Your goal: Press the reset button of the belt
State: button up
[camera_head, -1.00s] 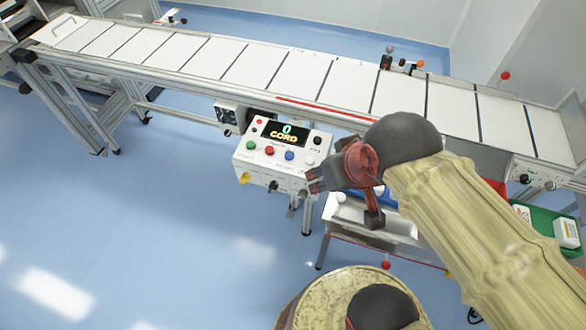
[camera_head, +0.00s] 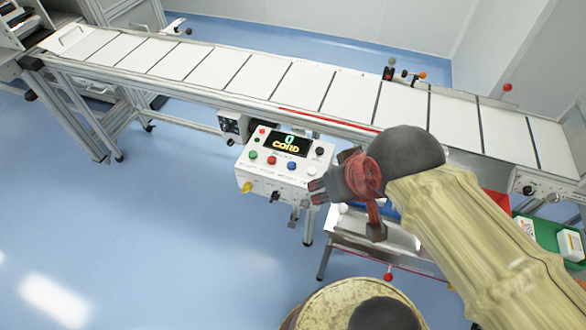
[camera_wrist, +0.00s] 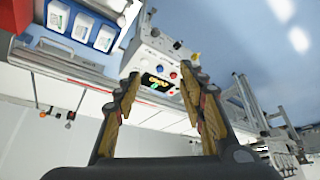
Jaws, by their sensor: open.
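The white control box (camera_head: 275,180) stands under the belt (camera_head: 240,79), with a dark display reading "0" and "CORD". Its front has a green button (camera_head: 253,154), a red button (camera_head: 271,160), a blue button (camera_head: 291,165), a white button (camera_head: 311,171) and a black knob (camera_head: 319,151). Labels are too small to read, so I cannot tell which is the reset button. My gripper (camera_head: 317,191) is open and empty by the box's right side. In the wrist view, the box (camera_wrist: 152,60) shows upside down beyond my open gripper (camera_wrist: 163,88); no contact is visible.
A metal stand (camera_head: 350,227) is beneath my gripper. A green tray with white containers (camera_head: 571,243) is at the right; the wrist view shows blue bins (camera_wrist: 82,26). A round drum-like top (camera_head: 325,305) is at the bottom. Floor left of the box is clear.

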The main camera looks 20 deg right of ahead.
jog(key=c, duration=0.3)
dwell(0.4)
